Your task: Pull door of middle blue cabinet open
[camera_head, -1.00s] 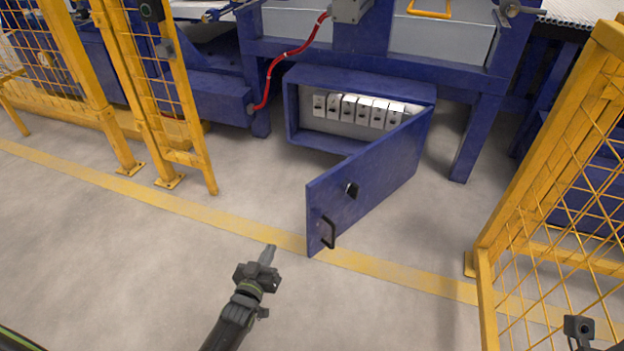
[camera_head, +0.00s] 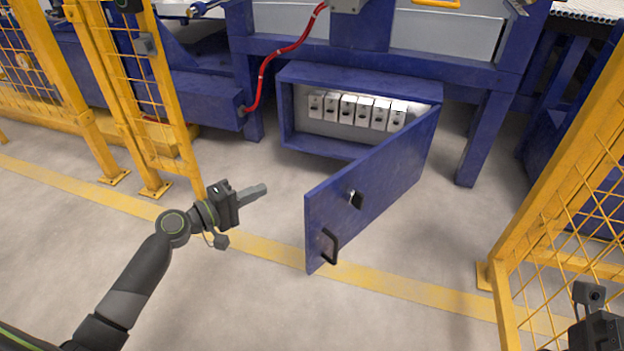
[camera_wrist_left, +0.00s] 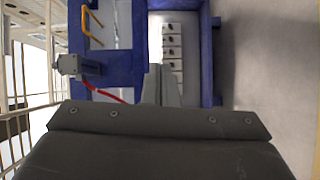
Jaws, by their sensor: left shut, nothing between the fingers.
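The blue cabinet (camera_head: 288,112) stands under the machine in the head view. Its door (camera_head: 375,180) is hinged on the right and swung wide open toward me. A black handle (camera_head: 329,246) sits near the door's free edge, with a dark latch (camera_head: 355,199) above it. My left gripper (camera_head: 262,190) is shut and empty, to the left of the door's free edge and apart from it. In the left wrist view its shut fingers (camera_wrist_left: 160,85) point toward the open cabinet (camera_wrist_left: 208,60). At the lower right edge, part of my right arm shows; its fingers are out of view.
Several white switch boxes (camera_head: 348,107) sit inside the cabinet. A red hose (camera_head: 270,65) hangs left of it. Yellow mesh fences (camera_head: 565,190) stand at right and left (camera_head: 165,110). The floor (camera_head: 240,300) in front is clear.

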